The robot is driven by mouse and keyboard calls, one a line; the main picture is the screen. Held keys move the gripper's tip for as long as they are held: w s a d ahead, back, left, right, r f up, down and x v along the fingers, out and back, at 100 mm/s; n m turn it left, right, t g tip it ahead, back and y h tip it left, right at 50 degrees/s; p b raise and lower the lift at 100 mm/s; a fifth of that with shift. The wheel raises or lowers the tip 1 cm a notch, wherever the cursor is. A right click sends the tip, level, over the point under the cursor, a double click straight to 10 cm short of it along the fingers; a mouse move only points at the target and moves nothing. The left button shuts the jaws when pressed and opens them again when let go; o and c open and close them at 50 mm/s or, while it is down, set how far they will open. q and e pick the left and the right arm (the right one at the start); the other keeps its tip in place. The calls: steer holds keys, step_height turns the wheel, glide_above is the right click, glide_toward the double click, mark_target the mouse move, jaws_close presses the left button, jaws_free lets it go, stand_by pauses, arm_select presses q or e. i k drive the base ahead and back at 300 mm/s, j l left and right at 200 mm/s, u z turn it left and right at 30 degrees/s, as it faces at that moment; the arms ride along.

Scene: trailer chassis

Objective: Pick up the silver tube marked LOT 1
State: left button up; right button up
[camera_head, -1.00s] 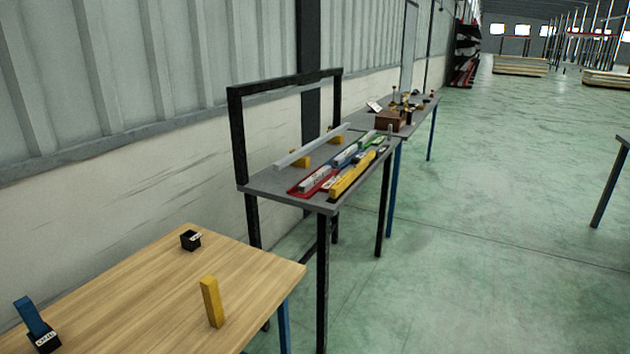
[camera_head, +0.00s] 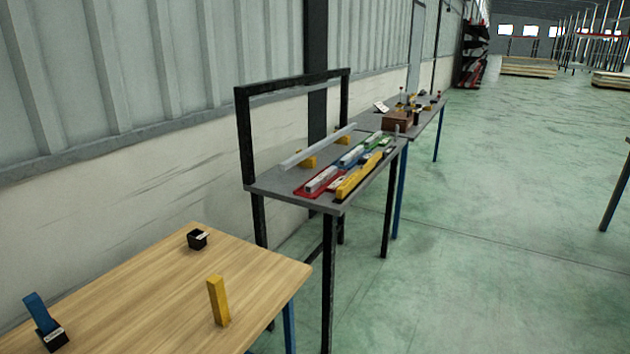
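Several silver tubes lie on the grey bench in the middle of the head view. The nearest short silver tube (camera_head: 322,179) lies on a red tray (camera_head: 305,190). Another short silver tube (camera_head: 351,155) lies farther back by a blue tray (camera_head: 345,167), and one more (camera_head: 373,139) lies by a green tray (camera_head: 384,144). A long silver bar (camera_head: 318,147) rests on yellow blocks (camera_head: 307,161) at the back. Their markings are too small to read, so I cannot tell which is LOT 1. Neither of my grippers is in view.
The grey bench (camera_head: 277,187) has a black upright frame (camera_head: 241,135) and a yellow bar (camera_head: 357,180) along its front. A wooden table (camera_head: 140,290) with a yellow block (camera_head: 218,300) stands nearer, at lower left. Green floor (camera_head: 470,260) is open to the right.

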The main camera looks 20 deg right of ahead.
mark_target(318, 181)
steer(key=i+l+u, duration=0.1)
steer(key=u, duration=0.35)
steer(key=l+u, duration=0.3)
steer(key=u, duration=0.2)
steer(key=l+u, duration=0.45)
steer(key=l, duration=0.4)
steer(key=l+u, duration=0.25)
steer(key=l, duration=1.15)
steer(key=k+l, duration=0.15)
steer(key=l, duration=0.75)
steer(key=k+l+u, duration=0.1)
steer(key=l, duration=0.35)
